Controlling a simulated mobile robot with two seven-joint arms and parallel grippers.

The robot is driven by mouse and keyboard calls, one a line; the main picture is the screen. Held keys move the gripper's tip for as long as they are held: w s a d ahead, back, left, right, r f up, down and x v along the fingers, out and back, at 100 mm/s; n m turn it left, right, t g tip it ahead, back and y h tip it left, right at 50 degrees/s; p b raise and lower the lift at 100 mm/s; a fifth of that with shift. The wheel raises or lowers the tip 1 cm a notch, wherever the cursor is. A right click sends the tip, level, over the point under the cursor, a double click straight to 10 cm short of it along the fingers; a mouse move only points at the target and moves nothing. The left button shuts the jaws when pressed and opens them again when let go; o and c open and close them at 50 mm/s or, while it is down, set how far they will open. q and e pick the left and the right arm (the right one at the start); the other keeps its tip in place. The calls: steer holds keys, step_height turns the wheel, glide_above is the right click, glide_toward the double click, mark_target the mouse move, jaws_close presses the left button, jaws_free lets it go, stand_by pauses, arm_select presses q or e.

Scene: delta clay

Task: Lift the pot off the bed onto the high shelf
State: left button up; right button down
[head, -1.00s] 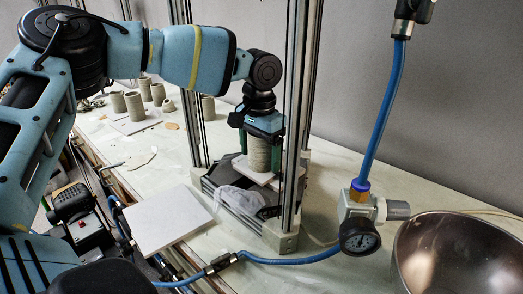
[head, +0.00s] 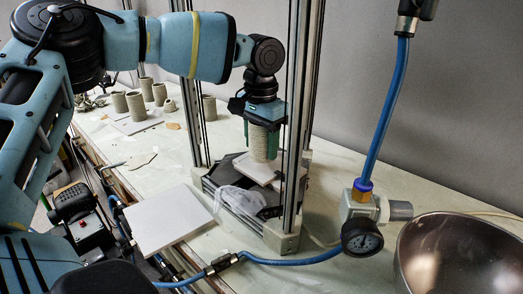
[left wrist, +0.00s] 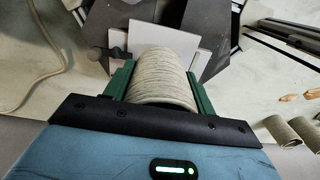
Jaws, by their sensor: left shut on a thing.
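A tall grey clay pot with fine horizontal ridges (head: 264,143) is upright between the green fingers of my left gripper (head: 263,135). The gripper comes from above and is shut on the pot. The pot hangs over the printer bed, a white plate (head: 252,174) inside the metal frame; its base looks just above the plate. In the left wrist view the pot (left wrist: 163,82) fills the space between the fingers, with the plate (left wrist: 176,37) beyond it. My right gripper is out of view.
Upright metal posts (head: 296,120) stand close on either side of the pot. A blue hose with a gauge (head: 361,238) and a steel bowl (head: 460,255) are at right. Several clay pots (head: 136,105) stand on the table behind. Clear plastic (head: 238,199) lies by the bed.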

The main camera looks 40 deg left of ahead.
arm_select(q)
steer(key=shift+s+r, duration=0.2)
steer(key=shift+r, duration=0.3)
steer(key=s+a, duration=0.1)
steer(key=s, duration=1.6)
steer(key=shift+s+a, duration=0.2)
steer(key=shift+s, duration=0.1)
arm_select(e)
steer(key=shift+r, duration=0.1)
